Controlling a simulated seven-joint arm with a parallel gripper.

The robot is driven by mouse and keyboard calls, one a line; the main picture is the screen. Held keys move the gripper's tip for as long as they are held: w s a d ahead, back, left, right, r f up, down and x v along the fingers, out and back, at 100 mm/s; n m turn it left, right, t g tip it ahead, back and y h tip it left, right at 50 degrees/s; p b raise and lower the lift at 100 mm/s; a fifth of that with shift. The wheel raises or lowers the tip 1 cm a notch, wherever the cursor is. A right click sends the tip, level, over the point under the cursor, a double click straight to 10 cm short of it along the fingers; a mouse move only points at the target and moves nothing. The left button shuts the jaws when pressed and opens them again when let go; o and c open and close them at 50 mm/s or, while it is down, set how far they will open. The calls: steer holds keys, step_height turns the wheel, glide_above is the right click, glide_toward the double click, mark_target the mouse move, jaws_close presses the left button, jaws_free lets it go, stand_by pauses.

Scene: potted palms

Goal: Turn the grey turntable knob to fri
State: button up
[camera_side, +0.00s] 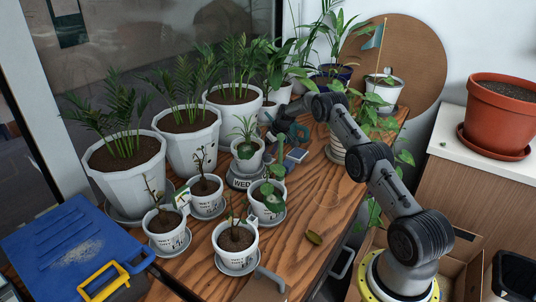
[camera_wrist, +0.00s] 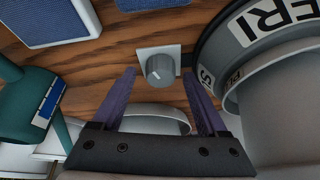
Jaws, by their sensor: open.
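The grey turntable knob (camera_wrist: 160,69) is a ribbed dial on a pale square plate on the wooden table, in the wrist view. My gripper (camera_wrist: 158,75) is open, with a purple finger on each side of the knob in the picture. I cannot tell whether the fingertips are level with it or still above it. The grey turntable (camera_wrist: 219,50) stands to the right, with day labels on its rim, one reading FRI (camera_wrist: 264,22). In the side view the turntable (camera_side: 238,183) carries a white pot with a small plant (camera_side: 247,150) and shows WED on its near side. The knob is not clear there.
A teal object (camera_wrist: 25,108) lies left of my gripper, and blue panels (camera_wrist: 52,20) lie beyond. A pale round rim (camera_wrist: 155,109) shows between the fingers. Several potted palms and seedlings crowd the left of the table (camera_side: 300,225); its front right is mostly clear.

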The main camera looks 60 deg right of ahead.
steer(key=shift+w+f, duration=0.1)
steer(key=shift+f, duration=0.05)
jaws_close()
stand_by(0.4)
steer(key=shift+a+m+h, duration=0.1)
steer(key=shift+m+h, duration=0.7)
steer(key=shift+m, duration=1.4)
steer(key=shift+g, duration=0.3)
jaws_free()
